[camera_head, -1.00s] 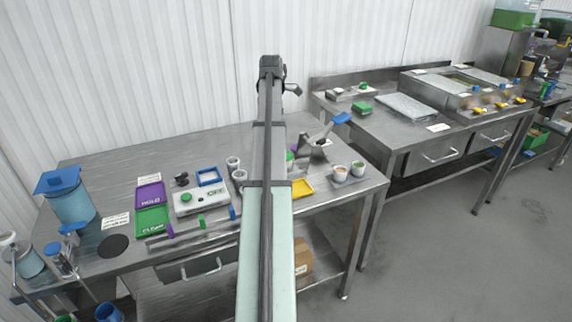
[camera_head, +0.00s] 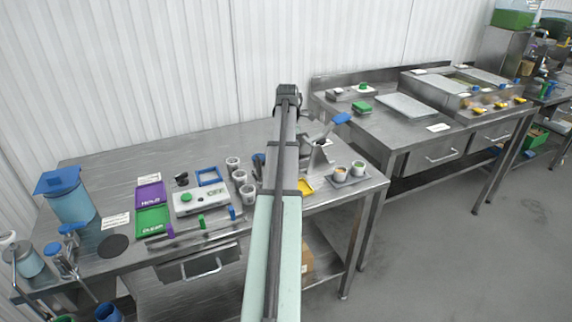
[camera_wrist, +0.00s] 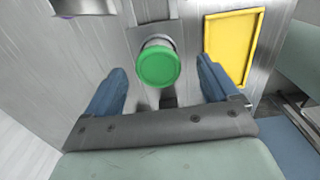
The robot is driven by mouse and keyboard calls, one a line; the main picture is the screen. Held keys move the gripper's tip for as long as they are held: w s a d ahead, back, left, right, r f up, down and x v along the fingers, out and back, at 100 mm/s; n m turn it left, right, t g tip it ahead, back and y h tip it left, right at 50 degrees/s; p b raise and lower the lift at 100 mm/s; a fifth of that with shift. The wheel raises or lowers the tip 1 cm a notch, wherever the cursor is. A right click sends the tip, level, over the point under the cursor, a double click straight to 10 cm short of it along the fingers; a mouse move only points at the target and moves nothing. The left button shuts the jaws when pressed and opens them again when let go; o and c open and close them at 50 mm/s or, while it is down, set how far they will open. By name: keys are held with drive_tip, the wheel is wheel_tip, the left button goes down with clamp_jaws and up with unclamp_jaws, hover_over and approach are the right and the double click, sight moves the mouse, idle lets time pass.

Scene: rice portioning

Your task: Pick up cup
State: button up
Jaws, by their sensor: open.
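Small pale cups stand in a row on the steel table just left of my arm: a back cup (camera_head: 232,163), a middle cup (camera_head: 239,177) and a front cup (camera_head: 247,192). Two filled cups, one with orange contents (camera_head: 340,173) and one with green (camera_head: 358,167), stand on a small tray (camera_head: 349,182) at the right. My gripper (camera_wrist: 161,65) is open, with its blue fingers apart and nothing held. A round green knob (camera_wrist: 157,66) on a metal piece shows between and beyond the fingertips. No cup is clearly seen in the wrist view.
A yellow-rimmed tray (camera_wrist: 206,40) lies just right of the fingers. A control box (camera_head: 200,200), a purple panel (camera_head: 150,195) and a blue-lidded container (camera_head: 70,205) are on the left.

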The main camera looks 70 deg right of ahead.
drive_tip(key=shift+w+f, duration=0.15)
drive_tip(key=shift+f, duration=1.2)
drive_tip(key=shift+w+f, duration=0.1)
drive_tip(key=shift+f, duration=1.2)
drive_tip(key=shift+c, duration=0.3)
drive_tip(key=c, duration=1.1)
